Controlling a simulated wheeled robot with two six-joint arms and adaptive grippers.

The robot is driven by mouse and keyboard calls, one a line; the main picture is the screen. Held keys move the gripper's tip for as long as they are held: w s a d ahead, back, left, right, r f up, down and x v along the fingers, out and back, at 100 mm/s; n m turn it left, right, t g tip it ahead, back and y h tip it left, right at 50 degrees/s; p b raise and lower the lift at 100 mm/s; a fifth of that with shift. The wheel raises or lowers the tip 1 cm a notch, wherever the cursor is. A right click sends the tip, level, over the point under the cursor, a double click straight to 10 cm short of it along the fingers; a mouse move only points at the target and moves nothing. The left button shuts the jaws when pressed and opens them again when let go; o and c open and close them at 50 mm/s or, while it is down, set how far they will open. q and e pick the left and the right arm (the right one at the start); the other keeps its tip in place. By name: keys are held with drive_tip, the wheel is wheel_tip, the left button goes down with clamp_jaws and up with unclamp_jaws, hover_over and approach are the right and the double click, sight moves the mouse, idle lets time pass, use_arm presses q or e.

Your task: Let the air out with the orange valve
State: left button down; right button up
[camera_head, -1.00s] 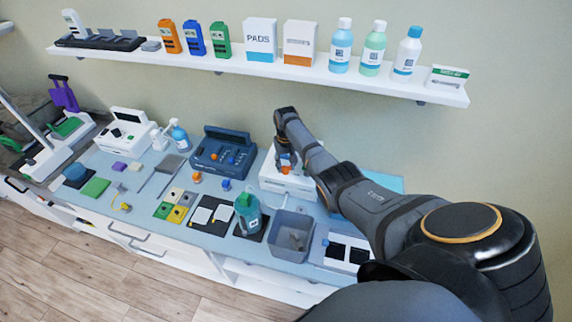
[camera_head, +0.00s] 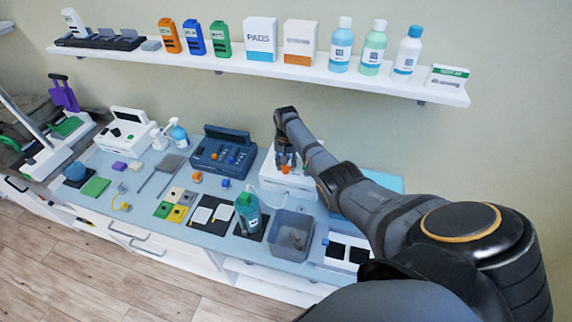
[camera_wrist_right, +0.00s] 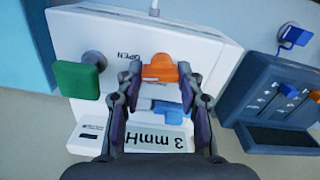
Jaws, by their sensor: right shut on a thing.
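In the head view the orange valve (camera_head: 286,169) shows just below the right gripper (camera_head: 286,160). The unit's display (camera_wrist_right: 158,145) shows a 3 followed by letters, upside down in the wrist view. A blue part (camera_wrist_right: 168,107) sits between the valve and the display, partly covered by the fingers. My left gripper is not in view.
A green knob (camera_wrist_right: 78,79) stands on the same unit. A dark blue console (camera_head: 222,155) with levers stands beside it. A green bottle (camera_head: 248,212) and a grey bin (camera_head: 290,238) are in front. A shelf (camera_head: 280,72) hangs above.

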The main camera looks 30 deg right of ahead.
drive_tip(key=shift+w+d+r, duration=0.1)
drive_tip(key=shift+w+r, duration=0.05)
drive_tip(key=o, duration=0.9)
drive_tip(key=shift+o, duration=1.3)
wheel_tip(320, 180, up, 7)
drive_tip(key=shift+r, duration=0.2)
drive_tip(key=shift+f, duration=0.1)
